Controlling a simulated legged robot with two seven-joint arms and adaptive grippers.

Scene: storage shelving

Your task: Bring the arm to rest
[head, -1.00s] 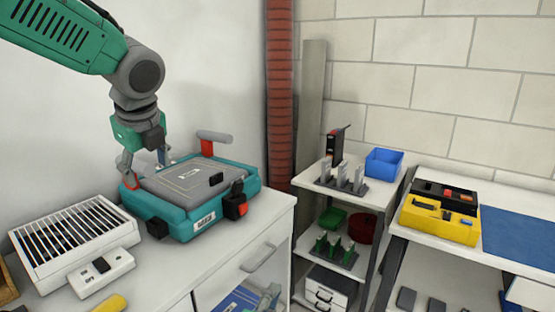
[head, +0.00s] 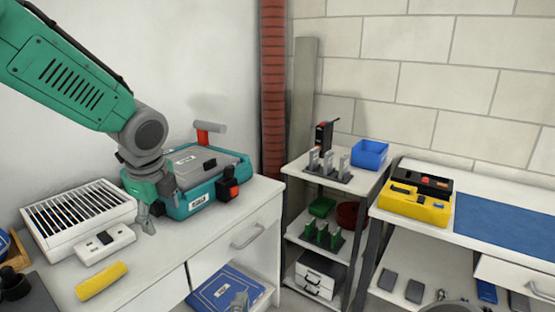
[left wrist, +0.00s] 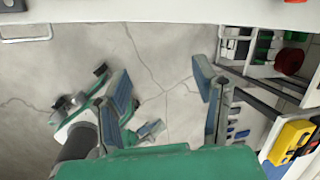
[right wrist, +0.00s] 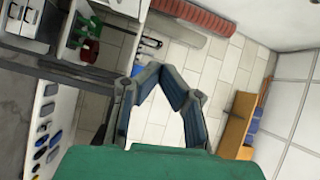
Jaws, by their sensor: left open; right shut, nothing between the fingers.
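My left gripper (head: 150,222) hangs at the front of the counter in the head view, before the teal case (head: 219,183). It points down, apart from the case as far as I can tell.
The white counter (head: 160,262) holds a slatted white unit (head: 80,217), a white switch box (head: 106,245) and a yellow object (head: 101,282). A shelf rack (head: 297,192) stands to the right, then a bench with a yellow case (head: 413,206) and blue mat (head: 505,228). Open floor lies below.

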